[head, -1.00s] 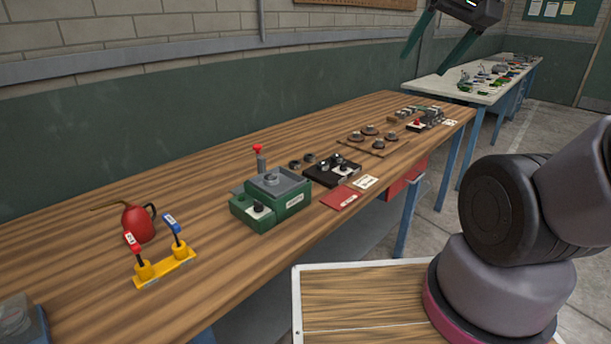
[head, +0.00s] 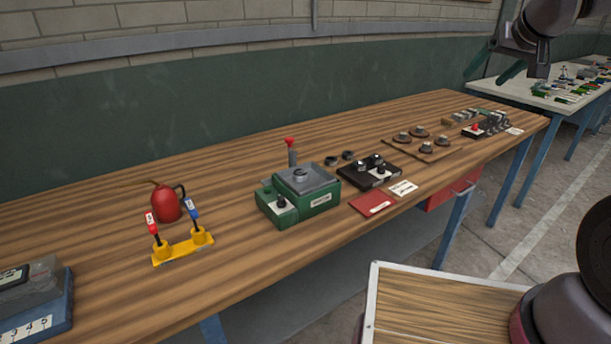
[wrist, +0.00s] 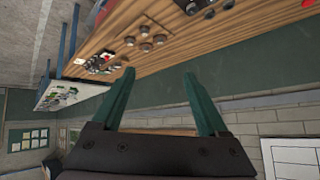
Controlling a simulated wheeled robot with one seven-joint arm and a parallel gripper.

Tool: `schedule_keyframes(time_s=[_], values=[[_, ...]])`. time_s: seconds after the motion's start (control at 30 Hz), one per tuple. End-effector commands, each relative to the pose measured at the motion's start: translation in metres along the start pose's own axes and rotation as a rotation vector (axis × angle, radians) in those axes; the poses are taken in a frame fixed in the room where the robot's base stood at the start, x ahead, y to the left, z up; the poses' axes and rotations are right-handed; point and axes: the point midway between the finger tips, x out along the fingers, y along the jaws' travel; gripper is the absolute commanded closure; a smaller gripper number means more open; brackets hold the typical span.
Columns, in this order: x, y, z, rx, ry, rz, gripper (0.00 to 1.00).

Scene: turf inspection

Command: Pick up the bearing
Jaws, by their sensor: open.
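Two small dark ring-shaped parts, which look like bearings, lie on the wooden bench behind a black fixture in the head view: a left ring (head: 331,161) and a right ring (head: 348,155). I cannot tell which part is the task's bearing. A round metal part also sits on top of a green device (head: 305,202). My gripper (head: 494,70) is raised above the far right of the bench, well away from the rings. In the wrist view its green fingers (wrist: 158,74) are spread apart with nothing between them.
The wooden bench (head: 240,255) also bears a red oil can (head: 166,204), a yellow stand (head: 183,247), a black fixture (head: 370,171), a red booklet (head: 372,203) and a board with several round parts (head: 430,152). A white table (head: 545,100) stands beyond. Bare wood lies in front of the wall.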

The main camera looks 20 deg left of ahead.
Motion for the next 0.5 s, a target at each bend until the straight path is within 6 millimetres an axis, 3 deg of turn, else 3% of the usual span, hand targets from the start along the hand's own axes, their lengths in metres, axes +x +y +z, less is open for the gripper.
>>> schedule_keyframes(time_s=[0.1, 0.27, 0.37, 0.5], values=[[0.050, -0.027, 0.003, -0.103, 0.029, -0.046, 0.23], [0.115, -0.077, 0.019, -0.256, 0.099, -0.148, 0.23], [0.150, -0.113, 0.040, -0.344, 0.142, -0.230, 0.23], [0.188, -0.165, 0.084, -0.455, 0.198, -0.367, 0.23]])
